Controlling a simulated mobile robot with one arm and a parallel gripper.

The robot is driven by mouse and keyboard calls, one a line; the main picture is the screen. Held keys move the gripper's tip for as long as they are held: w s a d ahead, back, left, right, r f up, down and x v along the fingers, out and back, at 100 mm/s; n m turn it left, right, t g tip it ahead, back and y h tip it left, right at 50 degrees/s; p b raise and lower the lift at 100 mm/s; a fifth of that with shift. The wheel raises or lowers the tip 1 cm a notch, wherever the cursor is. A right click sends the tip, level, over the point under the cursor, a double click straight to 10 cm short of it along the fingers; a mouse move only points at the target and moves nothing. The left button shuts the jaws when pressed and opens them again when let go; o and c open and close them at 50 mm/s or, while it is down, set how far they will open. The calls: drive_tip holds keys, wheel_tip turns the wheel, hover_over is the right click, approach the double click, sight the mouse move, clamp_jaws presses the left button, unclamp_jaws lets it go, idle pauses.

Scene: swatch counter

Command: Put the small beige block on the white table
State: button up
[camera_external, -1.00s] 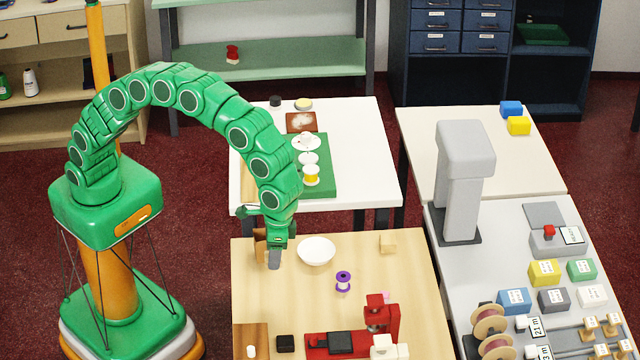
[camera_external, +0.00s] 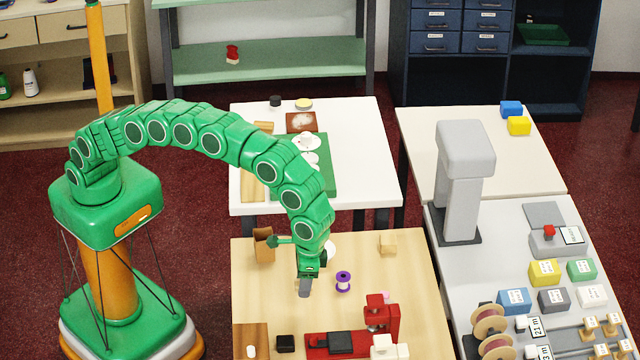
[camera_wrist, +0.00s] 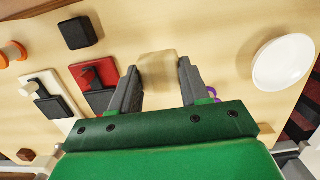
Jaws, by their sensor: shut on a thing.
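My gripper (camera_external: 305,288) is over the wooden table (camera_external: 415,285), in front of the white bowl (camera_external: 330,247) and left of the purple spool (camera_external: 343,281). In the wrist view my gripper (camera_wrist: 159,78) is shut on a small beige block (camera_wrist: 158,70), which sits between the two grey fingers. That block is hidden in the external view. The white table (camera_external: 368,160) stands behind the wooden table, with bare surface along its right side. A separate beige block (camera_external: 388,243) sits on the wooden table at the back right.
A green mat (camera_external: 325,180) with white items and a brown tile (camera_external: 301,122) lie on the white table. A brown holder (camera_external: 263,245), a black block (camera_external: 285,343) and a red machine (camera_external: 380,318) stand on the wooden table. A grey column (camera_external: 462,190) rises to the right.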

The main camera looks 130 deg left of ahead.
sight(315, 317)
drive_tip(key=shift+w+a+f, duration=0.1)
drive_tip(key=shift+w+f, duration=0.65)
drive_tip(key=shift+f, duration=0.2)
drive_tip(key=shift+w+a+f, duration=0.1)
drive_tip(key=shift+w+f, duration=0.65)
drive_tip(key=shift+f, duration=0.15)
drive_tip(key=shift+f, duration=0.1)
drive_tip(key=shift+w+f, duration=0.3)
drive_tip(key=shift+f, duration=1.45)
drive_tip(key=shift+f, duration=0.1)
drive_tip(key=o, duration=1.1)
drive_tip(key=shift+o, duration=0.2)
